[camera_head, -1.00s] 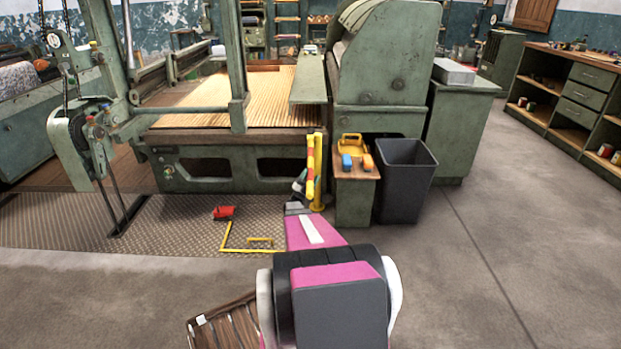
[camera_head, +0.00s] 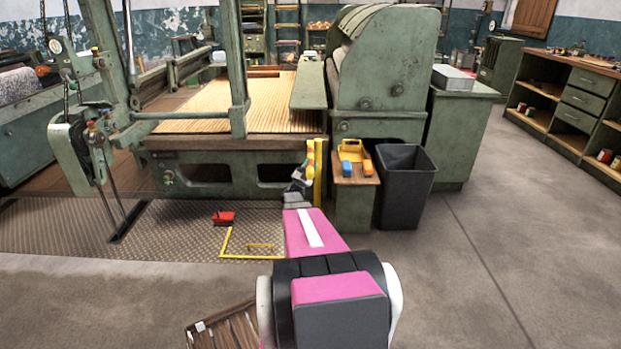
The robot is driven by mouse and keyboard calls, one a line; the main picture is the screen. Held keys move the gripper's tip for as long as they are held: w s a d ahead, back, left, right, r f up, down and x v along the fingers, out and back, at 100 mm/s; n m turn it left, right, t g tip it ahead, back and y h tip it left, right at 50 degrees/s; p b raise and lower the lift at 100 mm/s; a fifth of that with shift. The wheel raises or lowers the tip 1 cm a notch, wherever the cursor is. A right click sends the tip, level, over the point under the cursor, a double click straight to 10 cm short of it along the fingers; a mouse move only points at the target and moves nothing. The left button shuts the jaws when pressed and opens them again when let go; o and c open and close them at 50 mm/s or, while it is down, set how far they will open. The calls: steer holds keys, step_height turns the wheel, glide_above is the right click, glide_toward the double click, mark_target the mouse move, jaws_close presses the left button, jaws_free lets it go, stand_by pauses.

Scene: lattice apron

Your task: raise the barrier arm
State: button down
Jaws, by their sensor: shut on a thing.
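The barrier arm (camera_head: 310,153), a slim yellow bar, stands close to upright beside its yellow post (camera_head: 318,182). Only its upper end shows clearly; my gripper and wrist cover the lower stretch. My gripper (camera_head: 303,175) is small in the view and lies against the barrier arm, just left of the post, at the end of my pink forearm. It is shut on the barrier arm, though its fingertips are hard to make out.
A small wooden-topped stand (camera_head: 357,181) with yellow, blue and orange items is right of the post, beside a black bin (camera_head: 422,195). A big green loom (camera_head: 215,188) stands behind. A red item (camera_head: 224,218) lies on the floor plate at left. Open floor lies right.

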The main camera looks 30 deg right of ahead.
steer(key=w+d+r+n+t+y, duration=0.1)
steer(key=w+d+r+n+y, duration=0.1)
steer(key=w+r, duration=0.35)
steer(key=w+d+r+n+t+y, duration=0.1)
steer(key=w+d+r+n+y, duration=0.15)
steer(key=r, duration=0.65)
steer(key=w+d+r+n+t+y, duration=0.1)
steer(key=w+d+r+n+y, duration=0.15)
steer(key=r, duration=0.45)
steer(key=w+d+r+n+g+y, duration=0.1)
steer(key=w+d+r+y, duration=0.1)
steer(key=w, duration=0.5)
steer(key=w+d+r+n+g+y, duration=0.1)
steer(key=w+d+r+y, duration=0.1)
steer(key=w+d+r, duration=0.2)
steer(key=w+d+r+n+g+y, duration=0.2)
steer(key=w+d, duration=0.5)
steer(key=w, duration=0.5)
steer(key=shift+w+d+r, duration=0.2)
steer(key=shift+d+r, duration=0.15)
steer(key=shift+r, duration=0.35)
steer(key=shift+w+d, duration=0.1)
steer(key=c, duration=0.7)
jaws_free()
steer(key=shift+c, duration=0.2)
